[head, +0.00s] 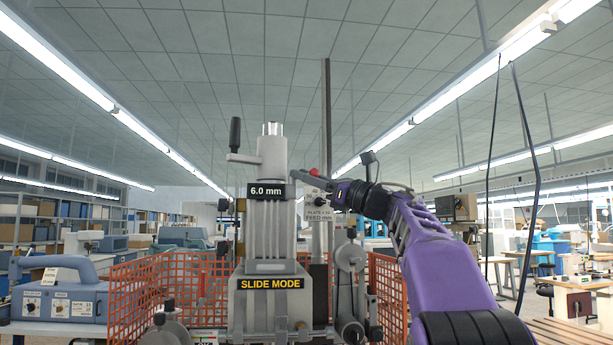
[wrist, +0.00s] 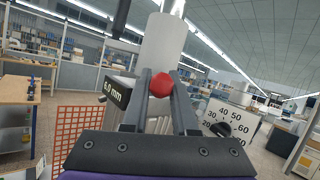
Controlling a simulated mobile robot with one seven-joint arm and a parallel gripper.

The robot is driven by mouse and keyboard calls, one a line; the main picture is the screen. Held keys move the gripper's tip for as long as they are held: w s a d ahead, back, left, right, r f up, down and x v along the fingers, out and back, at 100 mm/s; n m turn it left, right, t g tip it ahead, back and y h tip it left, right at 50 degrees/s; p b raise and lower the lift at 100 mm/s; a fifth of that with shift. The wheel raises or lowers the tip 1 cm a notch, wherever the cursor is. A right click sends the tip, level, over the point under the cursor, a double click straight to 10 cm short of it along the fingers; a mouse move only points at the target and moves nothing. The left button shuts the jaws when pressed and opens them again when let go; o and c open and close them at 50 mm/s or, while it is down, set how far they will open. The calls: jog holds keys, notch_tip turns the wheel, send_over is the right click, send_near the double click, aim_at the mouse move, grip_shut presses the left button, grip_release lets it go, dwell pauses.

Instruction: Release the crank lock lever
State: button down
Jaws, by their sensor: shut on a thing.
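The machine's grey column (head: 265,215) stands in the middle of the head view. A red ball knob (head: 314,172), apparently the end of the lock lever, sits at the column's upper right. In the wrist view the red knob (wrist: 162,83) lies between my two fingers. My gripper (head: 308,170) reaches in from the right and is shut on this knob. The lever's shaft is hidden behind the fingers. The crank (head: 243,158), with its upright black handle (head: 235,135), sticks out to the left of the column top.
A "6.0 mm" display (head: 266,191) and a "SLIDE MODE" sign (head: 270,283) are on the column. A numbered dial (wrist: 228,128) is right of my fingers. Orange mesh guards (head: 135,295) flank the machine. A blue-grey case (head: 60,300) stands at the left.

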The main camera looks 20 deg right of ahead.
jog(key=shift+d+r+n+g+y, duration=0.15)
jog(key=shift+n+g+y, duration=0.45)
jog(key=shift+g+y, duration=0.25)
jog(key=c, duration=0.7)
grip_release()
jog(key=shift+w, duration=0.1)
jog(key=shift+c, duration=0.2)
jog(key=shift+d+f, duration=0.1)
jog(key=shift+f, duration=0.1)
jog(key=b+v, duration=0.5)
jog(key=v, duration=1.2)
jog(key=shift+d+r, duration=0.1)
